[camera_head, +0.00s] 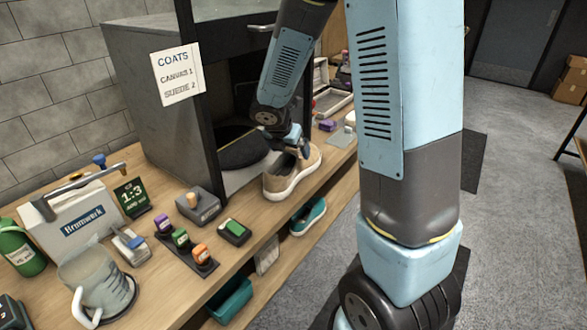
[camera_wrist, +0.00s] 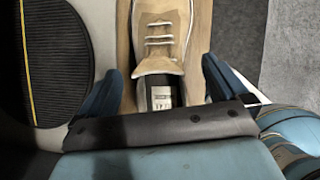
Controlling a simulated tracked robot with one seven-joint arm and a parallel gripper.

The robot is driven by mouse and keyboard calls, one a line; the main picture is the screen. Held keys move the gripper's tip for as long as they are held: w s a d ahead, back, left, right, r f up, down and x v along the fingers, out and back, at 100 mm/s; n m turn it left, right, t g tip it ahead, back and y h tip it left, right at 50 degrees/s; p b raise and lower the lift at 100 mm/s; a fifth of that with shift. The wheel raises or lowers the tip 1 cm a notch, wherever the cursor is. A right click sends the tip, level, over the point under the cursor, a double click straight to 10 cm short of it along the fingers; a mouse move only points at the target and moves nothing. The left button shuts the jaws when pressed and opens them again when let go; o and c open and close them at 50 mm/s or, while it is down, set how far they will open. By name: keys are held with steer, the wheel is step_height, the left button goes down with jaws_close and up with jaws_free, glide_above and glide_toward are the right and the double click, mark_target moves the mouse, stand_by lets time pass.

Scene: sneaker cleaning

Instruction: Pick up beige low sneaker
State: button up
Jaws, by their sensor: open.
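The beige low sneaker (camera_head: 292,175) stands upright on the wooden bench in front of the dark cabinet, with a pale sole. In the wrist view the sneaker (camera_wrist: 158,50) lies lengthwise, its laces and a white label inside the opening showing. My gripper (camera_head: 303,145) is just above the sneaker's opening in the head view. In the wrist view my gripper (camera_wrist: 160,85) is open, one blue finger on each side of the shoe's heel end, with gaps between fingers and shoe. The arm partly hides the sneaker in the head view.
A dark round turntable (camera_head: 240,149) is left of the sneaker, inside the cabinet (camera_head: 160,95). A teal shoe (camera_head: 307,216) sits on the shelf below. Small bottles in a holder (camera_head: 187,248), a mug (camera_head: 97,283) and a white box (camera_head: 80,225) occupy the bench's near left.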

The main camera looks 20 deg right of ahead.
mark_target(294, 158)
steer(key=shift+x, duration=3)
steer(key=shift+s+f, duration=0.1)
steer(key=shift+s, duration=0.05)
steer(key=shift+c, duration=0.3)
steer(key=c, duration=1)
step_height(294, 158, up, 4)
steer(key=shift+s+f, duration=0.1)
steer(key=s+r, duration=0.3)
steer(key=s, duration=0.1)
steer(key=s+r, duration=0.3)
steer(key=s, duration=0.2)
steer(key=s+r, duration=0.3)
steer(key=s, duration=0.1)
steer(key=shift+s+a+r, duration=0.1)
steer(key=shift+s+a, duration=0.05)
steer(key=shift+s, duration=0.25)
